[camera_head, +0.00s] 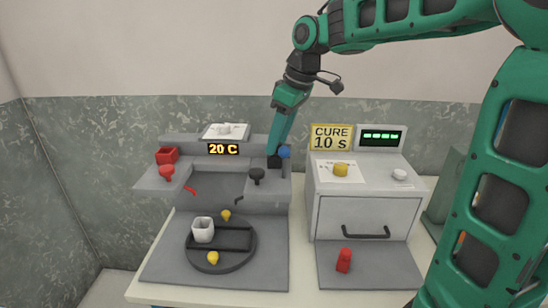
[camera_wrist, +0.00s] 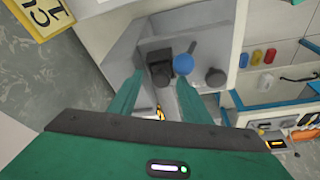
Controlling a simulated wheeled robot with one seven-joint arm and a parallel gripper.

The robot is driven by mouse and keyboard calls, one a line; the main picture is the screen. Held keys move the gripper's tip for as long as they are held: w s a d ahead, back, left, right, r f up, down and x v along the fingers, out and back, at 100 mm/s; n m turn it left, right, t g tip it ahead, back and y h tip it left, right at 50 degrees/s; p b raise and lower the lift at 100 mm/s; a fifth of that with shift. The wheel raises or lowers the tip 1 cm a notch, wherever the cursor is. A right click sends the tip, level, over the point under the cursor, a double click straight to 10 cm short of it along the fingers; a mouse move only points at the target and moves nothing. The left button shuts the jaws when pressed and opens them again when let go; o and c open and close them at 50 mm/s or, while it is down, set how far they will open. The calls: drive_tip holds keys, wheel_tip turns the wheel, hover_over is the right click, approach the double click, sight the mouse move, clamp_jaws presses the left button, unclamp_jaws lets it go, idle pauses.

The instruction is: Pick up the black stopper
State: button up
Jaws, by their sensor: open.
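A black blocky piece, which looks like the black stopper (camera_head: 274,162), stands at the right end of the grey stepped bench unit in the head view. In the wrist view the stopper (camera_wrist: 160,72) lies between the two fingers as pictured. My gripper (camera_head: 276,150) points down over it, and the fingertips also show in the wrist view (camera_wrist: 160,82). The fingers are spread, one on each side of it. I cannot tell whether they touch it. A blue ball (camera_wrist: 184,64) is close beside the right finger. A dark mushroom-shaped knob (camera_head: 257,175) stands to the front left.
A red box (camera_head: 167,155) and red knob (camera_head: 166,173) are on the unit's left end. A round dark tray (camera_head: 190,257) holds a white cup and yellow pieces. The grey oven (camera_head: 328,215) stands close on the right, with a red piece (camera_head: 344,261) in front.

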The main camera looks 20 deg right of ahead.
drive_tip(key=shift+c, duration=0.2)
clamp_jaws()
drive_tip(key=shift+r, duration=0.1)
